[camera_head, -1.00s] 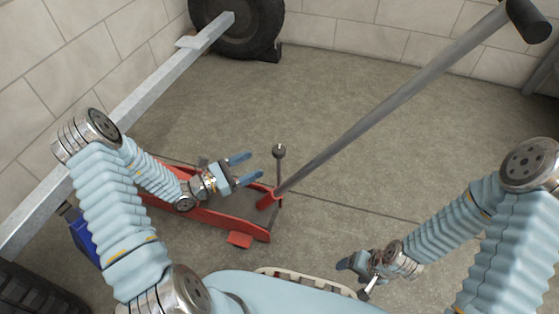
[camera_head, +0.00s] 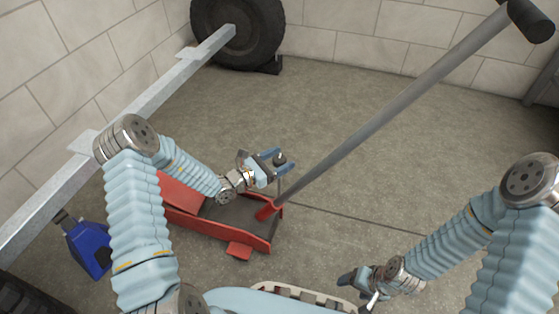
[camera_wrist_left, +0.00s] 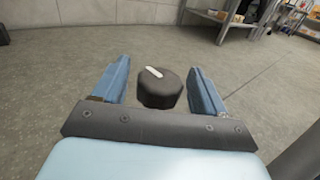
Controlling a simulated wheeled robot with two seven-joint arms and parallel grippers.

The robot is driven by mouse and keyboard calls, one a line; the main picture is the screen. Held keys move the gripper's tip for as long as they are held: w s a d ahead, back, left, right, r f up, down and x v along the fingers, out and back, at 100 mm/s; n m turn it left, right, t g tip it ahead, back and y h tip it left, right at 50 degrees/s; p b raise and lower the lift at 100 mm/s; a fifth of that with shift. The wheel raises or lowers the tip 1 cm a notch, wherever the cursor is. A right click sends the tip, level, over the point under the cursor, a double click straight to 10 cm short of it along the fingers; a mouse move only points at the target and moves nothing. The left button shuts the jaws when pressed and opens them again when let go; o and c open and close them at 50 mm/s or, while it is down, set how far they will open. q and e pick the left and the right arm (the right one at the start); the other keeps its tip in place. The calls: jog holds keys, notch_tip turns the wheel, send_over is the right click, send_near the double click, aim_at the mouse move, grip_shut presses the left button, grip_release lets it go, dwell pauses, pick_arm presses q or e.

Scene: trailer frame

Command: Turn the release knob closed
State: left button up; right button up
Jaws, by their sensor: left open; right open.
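The release knob (camera_wrist_left: 160,88) is a dark, many-sided cap with a white mark on top. In the left wrist view it sits between the two blue fingers of my open left gripper (camera_wrist_left: 158,85), with a gap on each side. In the head view the knob (camera_head: 280,159) tops a thin rod at the rear of the red floor jack (camera_head: 240,249), and my left gripper (camera_head: 280,163) is around it. My right gripper (camera_head: 356,283) is low at the right, away from the jack; its fingers are partly hidden.
The jack's long grey handle (camera_head: 385,115) slants up to the right, close beside the knob. A metal trailer beam (camera_head: 150,98) runs along the left, with a wheel (camera_head: 238,35) at the back. A blue object (camera_head: 88,248) stands at the left. The floor right of the handle is clear.

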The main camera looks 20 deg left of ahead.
pick_arm(q)
jog(key=c, duration=0.9)
jog(key=shift+w+m+g+h+b, duration=0.1)
jog(key=shift+m+g+h+b, duration=0.2)
jog(key=shift+m+g+h, duration=0.15)
jog(key=shift+c, duration=0.2)
jog(key=shift+m+g+h, duration=0.35)
jog(key=shift+g+h, duration=0.1)
jog(key=o, duration=0.9)
jog(key=shift+o, duration=0.2)
